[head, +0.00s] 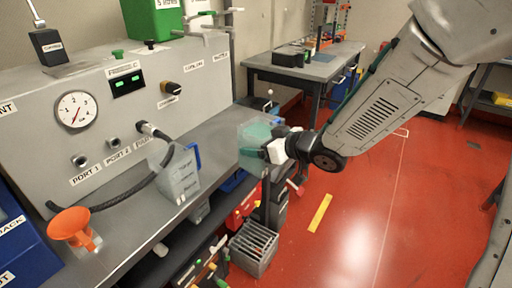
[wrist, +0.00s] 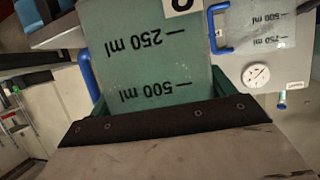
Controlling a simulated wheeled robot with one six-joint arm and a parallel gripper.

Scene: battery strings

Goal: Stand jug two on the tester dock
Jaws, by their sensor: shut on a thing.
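My gripper (head: 262,150) is shut on a clear, teal-tinted jug (head: 256,134), beside the right end of the grey bench. In the wrist view the jug (wrist: 150,60) fills the middle, with upside-down 250 ml and 500 ml marks and a blue handle (wrist: 91,76) on the left. Its number label (wrist: 183,5) is cut off, so I cannot read which jug it is. A second clear jug (head: 178,175) with a blue handle stands on the bench; a similar jug (wrist: 262,25) shows at the wrist view's upper right. I cannot tell which part is the tester dock.
The grey console (head: 130,85) carries a gauge (head: 73,111), ports and a black hose (head: 130,190). An orange funnel (head: 75,228) stands at the bench's left. A grey crate (head: 253,250) sits low on the right. A far table (head: 310,68) stands behind; red floor (head: 350,235) is open at right.

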